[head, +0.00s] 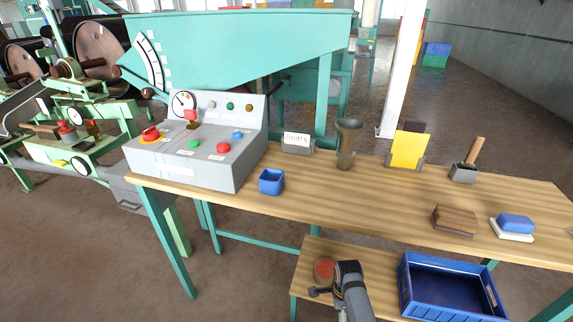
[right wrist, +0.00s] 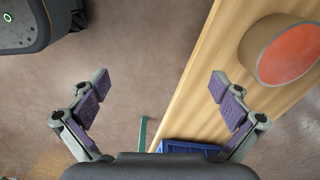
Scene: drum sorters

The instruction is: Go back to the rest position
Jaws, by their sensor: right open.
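My right gripper shows in the right wrist view (right wrist: 157,85), its two purple-padded fingers spread wide with nothing between them. Below it are bare floor and part of a wooden lower shelf. In the head view my right arm comes up from the bottom edge, and the right gripper (head: 316,292) is partly hidden at its end, in front of the lower shelf (head: 305,250). A round tin with a red top (head: 324,268) sits on that shelf beside the gripper; it also shows in the right wrist view (right wrist: 288,52), apart from the fingers. My left gripper is not in view.
The wooden table (head: 375,195) carries a grey control box (head: 215,170), a blue cup (head: 271,182), a brown block (head: 454,220) and several other items along its back. A blue crate (head: 405,277) stands on the shelf right of my arm. Floor left of the shelf is clear.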

